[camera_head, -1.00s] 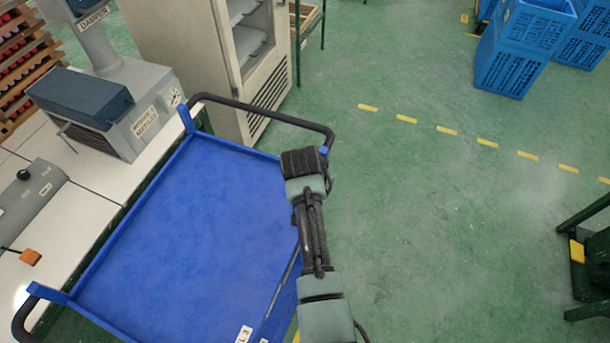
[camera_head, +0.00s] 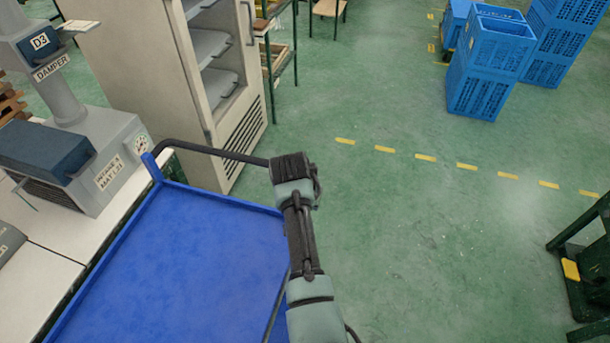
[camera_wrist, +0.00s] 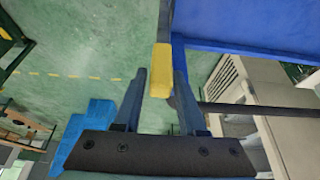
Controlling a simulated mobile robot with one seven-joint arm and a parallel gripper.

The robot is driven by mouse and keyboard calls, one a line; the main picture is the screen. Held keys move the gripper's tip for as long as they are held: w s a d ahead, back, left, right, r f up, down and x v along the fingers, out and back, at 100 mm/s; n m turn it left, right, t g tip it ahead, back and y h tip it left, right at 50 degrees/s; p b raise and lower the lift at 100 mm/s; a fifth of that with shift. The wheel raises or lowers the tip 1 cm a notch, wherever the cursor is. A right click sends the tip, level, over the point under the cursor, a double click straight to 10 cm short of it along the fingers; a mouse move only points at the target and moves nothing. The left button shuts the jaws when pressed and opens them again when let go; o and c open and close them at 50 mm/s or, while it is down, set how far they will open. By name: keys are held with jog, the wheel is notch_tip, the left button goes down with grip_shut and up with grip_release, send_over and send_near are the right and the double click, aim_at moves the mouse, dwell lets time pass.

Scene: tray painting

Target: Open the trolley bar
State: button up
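The blue trolley (camera_head: 190,255) stands at the left-middle of the head view, its flat top empty. Its black bar (camera_head: 215,152) runs from the far left corner post to behind my gripper (camera_head: 292,165), which hides its right end. In the wrist view the bar (camera_wrist: 250,108) comes in from the right and passes behind the right finger. My gripper (camera_wrist: 160,72) has its two fingers apart. A yellow piece (camera_wrist: 161,62) shows between the fingertips, beside the trolley's blue edge (camera_wrist: 245,47). I cannot tell whether the fingers touch it.
A white bench with a grey machine (camera_head: 95,165) is left of the trolley. A pale cabinet with shelves (camera_head: 170,75) stands just beyond the bar. Blue crates (camera_head: 487,75) stand far right, a dark green frame (camera_head: 590,255) nearer right. The green floor between is clear.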

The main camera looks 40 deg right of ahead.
jog(key=shift+o, duration=1.1)
jog(key=shift+f, duration=0.15)
jog(key=shift+s+a, duration=0.1)
jog(key=b+v, duration=0.1)
jog(key=v, duration=1.2)
